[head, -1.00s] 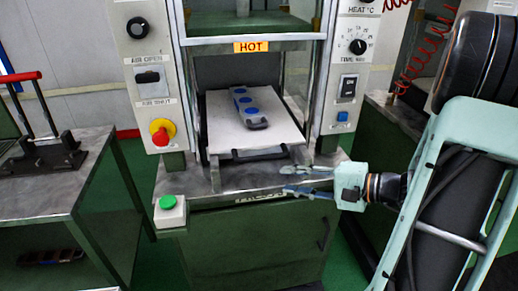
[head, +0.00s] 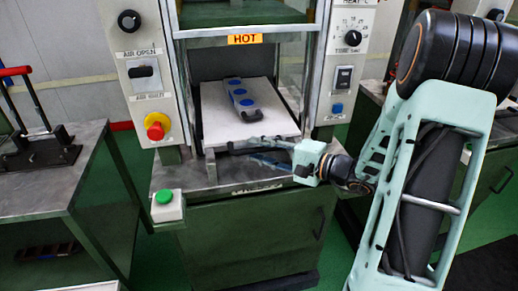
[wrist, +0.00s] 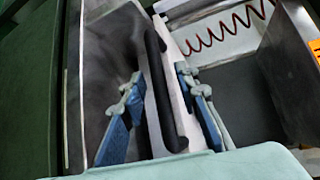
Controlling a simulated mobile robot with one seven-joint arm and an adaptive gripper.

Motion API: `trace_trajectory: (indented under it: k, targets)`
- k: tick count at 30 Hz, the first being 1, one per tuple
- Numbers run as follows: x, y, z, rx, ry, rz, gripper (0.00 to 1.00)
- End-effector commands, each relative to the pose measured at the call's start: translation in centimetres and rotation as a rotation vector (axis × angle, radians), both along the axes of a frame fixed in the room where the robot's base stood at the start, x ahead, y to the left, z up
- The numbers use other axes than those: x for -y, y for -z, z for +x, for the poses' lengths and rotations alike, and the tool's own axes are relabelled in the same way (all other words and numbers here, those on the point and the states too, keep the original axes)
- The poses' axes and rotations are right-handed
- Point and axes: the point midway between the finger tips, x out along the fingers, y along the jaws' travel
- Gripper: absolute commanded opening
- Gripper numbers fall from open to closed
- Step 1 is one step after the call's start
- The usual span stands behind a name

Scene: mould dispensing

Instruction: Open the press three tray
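The press tray (head: 217,130) is a white plate in the press opening, under the HOT sign, with its front end above the metal ledge. A grey mould with blue round spots (head: 242,100) lies on it. The black handle bar (wrist: 165,95) at the tray front shows in the wrist view. My gripper (head: 262,152) is at the tray's front edge, coming from the right. In the wrist view its two blue fingers (wrist: 158,76) are apart, one on each side of the handle bar, with gaps visible. Contact at the fingertips cannot be told.
The press (head: 240,240) has a green cabinet with a green button (head: 166,197) at its front left. Control panels with a red knob (head: 156,126) flank the opening. A side bench (head: 40,190) with a red-handled tool stands left. Green floor shows between them.

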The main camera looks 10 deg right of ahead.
Motion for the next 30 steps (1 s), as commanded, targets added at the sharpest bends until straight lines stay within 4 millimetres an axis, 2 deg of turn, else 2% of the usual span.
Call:
trace_trajectory:
  k: [9,17,30]
  targets:
    - [-0.17,0.05,0.19,0.0,0.001,0.0,0.28]
    - [-0.16,0.05,0.18,-0.001,0.001,-0.001,0.0]
    - [-0.07,0.05,0.18,0.0,0.001,0.0,0.0]
